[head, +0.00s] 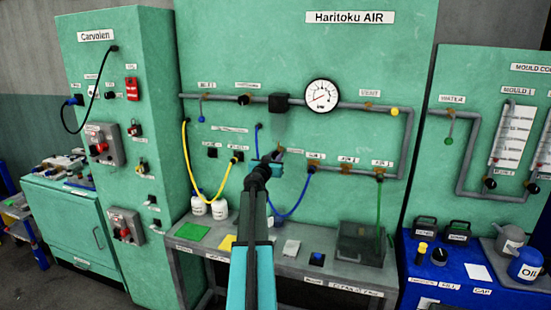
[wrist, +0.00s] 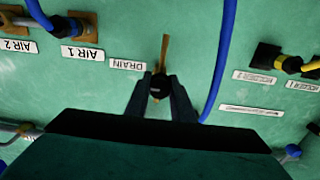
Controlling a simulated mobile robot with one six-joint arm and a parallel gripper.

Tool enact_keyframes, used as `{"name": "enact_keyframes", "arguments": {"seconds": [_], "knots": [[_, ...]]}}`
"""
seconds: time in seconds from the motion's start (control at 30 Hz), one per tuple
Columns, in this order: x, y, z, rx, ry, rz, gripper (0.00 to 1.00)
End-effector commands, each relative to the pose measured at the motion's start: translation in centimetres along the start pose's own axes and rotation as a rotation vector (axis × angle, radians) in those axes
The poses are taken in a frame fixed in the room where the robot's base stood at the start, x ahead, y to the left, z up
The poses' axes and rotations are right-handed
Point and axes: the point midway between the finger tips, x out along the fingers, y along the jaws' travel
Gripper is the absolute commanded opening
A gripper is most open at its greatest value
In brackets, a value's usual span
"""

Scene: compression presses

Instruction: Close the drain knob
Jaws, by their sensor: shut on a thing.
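The drain knob (wrist: 159,86) is a small black knob in the wrist view, on a thin brass stem or pipe (wrist: 165,50) against the green panel. The white DRAIN label (wrist: 127,64) is beside it and appears upside down. My gripper (wrist: 160,90) is shut on the knob, with one dark finger on each side of it. In the head view my gripper (head: 271,162) reaches up to the panel below the gauge. There, the arm and gripper largely cover the knob, so its turn angle cannot be told.
A blue hose (wrist: 222,60) passes close to the gripper on the right in the wrist view. The AIR 1 port (wrist: 85,25) is to the left. In the head view, a pressure gauge (head: 321,96) and grey pipe are above, and a grey bench (head: 285,262) is below.

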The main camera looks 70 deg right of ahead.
Motion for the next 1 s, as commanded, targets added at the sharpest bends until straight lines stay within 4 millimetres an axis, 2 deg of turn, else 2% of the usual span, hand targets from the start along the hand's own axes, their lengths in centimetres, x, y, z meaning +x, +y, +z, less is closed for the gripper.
{"name": "enact_keyframes", "arguments": {"seconds": [0.47,1.0], "knots": [[-0.01,0.16,0.26,-0.078,-0.001,0.003,0.00],[-0.02,0.22,0.33,-0.385,-0.001,0.003,0.00]]}}
